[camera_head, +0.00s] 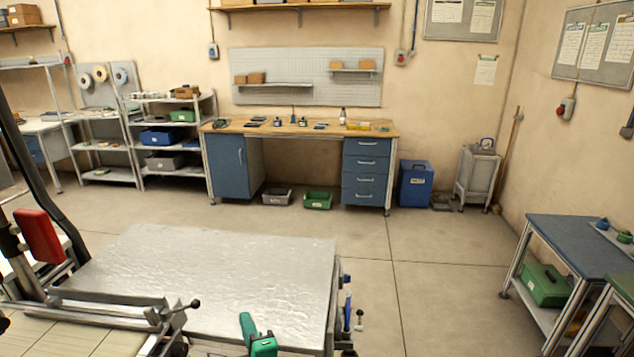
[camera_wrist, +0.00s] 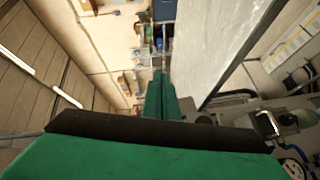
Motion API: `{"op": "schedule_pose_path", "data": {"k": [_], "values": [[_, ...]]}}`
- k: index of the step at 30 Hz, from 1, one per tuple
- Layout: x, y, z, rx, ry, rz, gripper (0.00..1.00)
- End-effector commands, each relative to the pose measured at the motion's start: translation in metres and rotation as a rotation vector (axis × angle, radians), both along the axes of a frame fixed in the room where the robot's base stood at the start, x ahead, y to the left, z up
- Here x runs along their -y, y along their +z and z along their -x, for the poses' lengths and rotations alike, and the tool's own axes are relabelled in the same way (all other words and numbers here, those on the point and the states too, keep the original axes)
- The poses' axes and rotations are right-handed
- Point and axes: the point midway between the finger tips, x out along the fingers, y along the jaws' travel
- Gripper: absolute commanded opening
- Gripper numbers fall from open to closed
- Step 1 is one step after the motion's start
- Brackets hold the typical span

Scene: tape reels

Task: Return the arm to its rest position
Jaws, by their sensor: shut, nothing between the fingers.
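My gripper (camera_wrist: 160,98) shows in the wrist view as green fingers pressed together, with a dark strip and a broad green body below them. It is shut and holds nothing. In the head view a green piece stands at the bottom edge, in front of the silver-topped table (camera_head: 200,275); it looks like my gripper, but its lower part is cut off. The silver table top also shows in the wrist view (camera_wrist: 212,40), right of the fingers. No contact between the fingers and anything shows.
A red-padded metal frame (camera_head: 40,237) stands along the table's left side. A wooden-topped workbench (camera_head: 300,129), shelves (camera_head: 155,98) and tape reels (camera_head: 99,74) are at the back. A blue-topped table (camera_head: 575,245) is at the right. The floor between (camera_head: 440,235) is clear.

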Motion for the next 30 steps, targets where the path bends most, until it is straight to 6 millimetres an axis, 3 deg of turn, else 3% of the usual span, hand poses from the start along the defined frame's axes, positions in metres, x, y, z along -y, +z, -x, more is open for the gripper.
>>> {"op": "schedule_pose_path", "data": {"k": [1,6,15,24,30], "values": [[0.007,-0.017,0.009,-0.033,-0.025,-0.038,0.0],[0.034,-0.062,0.044,-0.129,-0.129,-0.208,0.0],[0.083,-0.124,0.12,-0.258,-0.31,-0.49,0.0],[0.127,-0.162,0.209,-0.342,-0.466,-0.742,0.0],[0.153,-0.171,0.271,-0.377,-0.55,-0.895,0.0]]}}
